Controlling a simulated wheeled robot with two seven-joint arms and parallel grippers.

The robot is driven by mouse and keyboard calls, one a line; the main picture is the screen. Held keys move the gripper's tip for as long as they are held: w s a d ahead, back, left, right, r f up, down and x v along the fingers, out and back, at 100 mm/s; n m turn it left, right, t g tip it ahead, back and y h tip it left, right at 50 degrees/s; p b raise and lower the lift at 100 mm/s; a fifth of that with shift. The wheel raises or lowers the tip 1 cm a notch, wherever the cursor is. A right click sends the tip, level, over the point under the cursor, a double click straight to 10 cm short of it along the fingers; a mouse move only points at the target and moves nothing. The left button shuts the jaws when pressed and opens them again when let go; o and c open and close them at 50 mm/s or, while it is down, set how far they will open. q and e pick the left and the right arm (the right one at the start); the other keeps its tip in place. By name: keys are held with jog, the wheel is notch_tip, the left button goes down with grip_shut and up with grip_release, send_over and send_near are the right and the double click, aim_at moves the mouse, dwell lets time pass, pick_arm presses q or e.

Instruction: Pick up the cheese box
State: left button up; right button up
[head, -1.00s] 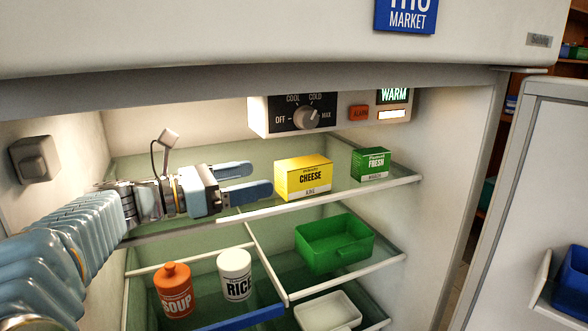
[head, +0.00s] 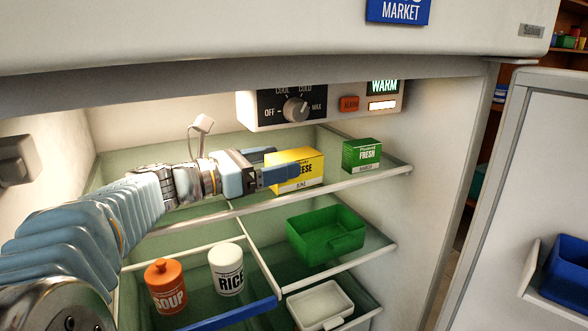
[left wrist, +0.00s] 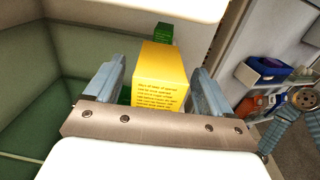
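The yellow cheese box (head: 305,168) stands upright on the fridge's top glass shelf. My left gripper (head: 282,166) reaches in from the left and is at the box's left end. In the left wrist view the box (left wrist: 160,75) sits between the two spread fingers of the left gripper (left wrist: 160,90). A gap shows on the left side of the box; on the right the finger is close to it, and I cannot tell whether they touch. In the head view the near finger covers part of the box's front. My right gripper is not clearly visible.
A green box (head: 361,155) stands right of the cheese box. The control panel (head: 290,106) hangs above and behind. The lower shelves hold a green bin (head: 325,236), a soup can (head: 165,287), a rice can (head: 226,270) and a white tray (head: 320,305). The fridge door (head: 510,220) is open at right.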

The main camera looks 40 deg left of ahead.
pick_arm(q)
jog(key=c, duration=0.9)
jog(key=shift+c, duration=0.3)
jog(key=shift+r, duration=0.55)
jog(key=shift+s+d+r, duration=0.1)
jog(key=shift+d+r, duration=0.1)
jog(key=shift+r, duration=0.45)
jog(key=shift+s+d+r, duration=0.1)
jog(key=shift+d+r, duration=0.05)
jog(key=shift+r, duration=0.45)
jog(key=s+d+b, duration=0.1)
jog(key=s+d, duration=0.3)
jog(key=d, duration=0.3)
jog(key=s+d+b, duration=0.1)
jog(key=s+d, duration=0.3)
jog(key=d, duration=0.4)
jog(key=shift+d, duration=0.15)
